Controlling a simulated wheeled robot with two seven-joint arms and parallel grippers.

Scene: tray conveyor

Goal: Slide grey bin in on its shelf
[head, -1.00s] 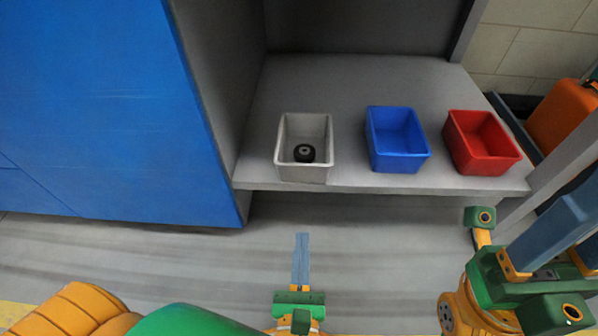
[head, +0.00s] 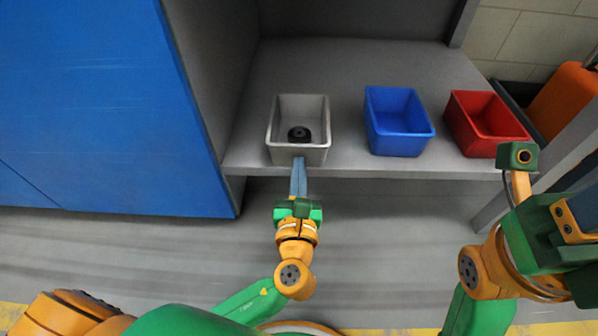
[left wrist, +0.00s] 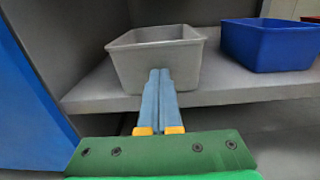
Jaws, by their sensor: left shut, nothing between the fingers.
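The grey bin (head: 313,155) stands upright near the front edge of the shelf (head: 350,167), at its left part. A dark round part (head: 299,134) lies inside it. My left gripper (head: 298,163) is shut and empty, with its blue fingertips at the middle of the bin's front wall. In the left wrist view the closed fingers (left wrist: 160,73) overlap the front wall of the grey bin (left wrist: 190,60); I cannot tell whether they touch it. My right gripper (head: 585,212) is cut off by the right edge, and its jaw state is unclear.
A blue bin (head: 400,145) and a red bin (head: 490,147) stand to the right of the grey bin on the same shelf. The grey side wall (head: 205,80) and blue panel (head: 90,110) are at the left. The shelf behind the grey bin is clear.

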